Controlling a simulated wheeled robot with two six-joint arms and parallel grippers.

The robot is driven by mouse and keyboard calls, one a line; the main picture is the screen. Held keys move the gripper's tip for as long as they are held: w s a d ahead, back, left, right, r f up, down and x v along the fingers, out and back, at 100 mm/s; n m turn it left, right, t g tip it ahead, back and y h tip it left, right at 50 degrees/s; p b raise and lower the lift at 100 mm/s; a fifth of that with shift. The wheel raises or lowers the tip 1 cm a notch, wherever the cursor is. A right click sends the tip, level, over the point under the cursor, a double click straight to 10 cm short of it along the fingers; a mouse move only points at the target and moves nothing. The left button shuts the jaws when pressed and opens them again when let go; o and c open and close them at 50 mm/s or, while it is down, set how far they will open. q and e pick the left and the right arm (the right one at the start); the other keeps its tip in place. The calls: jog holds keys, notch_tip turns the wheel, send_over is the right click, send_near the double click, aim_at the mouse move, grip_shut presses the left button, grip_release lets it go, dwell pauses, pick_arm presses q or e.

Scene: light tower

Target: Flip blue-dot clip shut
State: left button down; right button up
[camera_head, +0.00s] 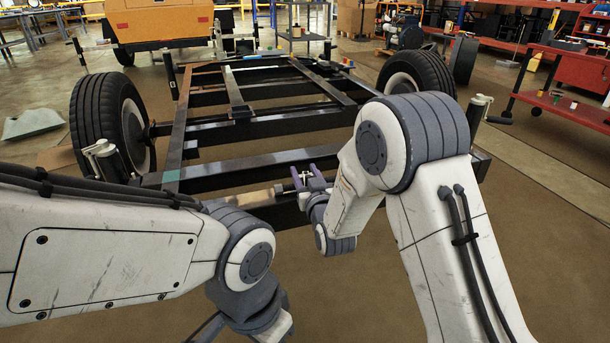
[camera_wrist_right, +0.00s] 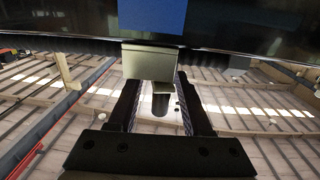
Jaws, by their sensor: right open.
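My right gripper (camera_head: 308,180) is at the near crossbar of the dark trailer frame, its two purple fingers open. In the right wrist view the open fingers (camera_wrist_right: 160,100) point up toward a dark bar. A pale metal clip (camera_wrist_right: 148,62) sits under that bar, below a blue square patch (camera_wrist_right: 152,14). The clip's small lower tab (camera_wrist_right: 163,88) shows in the space between the fingers. I cannot tell whether a finger touches it.
The trailer frame (camera_head: 250,128) has black tyres (camera_head: 103,125) on both sides and a teal mark (camera_head: 171,177) near its front left. A tan cylinder (camera_head: 254,198) lies along the near crossbar between my arms. A red bench (camera_head: 560,112) stands to the right. The floor nearby is open.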

grip_shut()
jog(key=shift+d, duration=0.1)
jog(key=shift+d+n+g+y, duration=0.25)
jog(key=shift+n+y, duration=0.35)
jog(key=shift+y, duration=0.3)
jog(key=shift+n+g+y, duration=0.55)
jog(key=shift+n+y, duration=0.15)
jog(key=shift+y, duration=0.3)
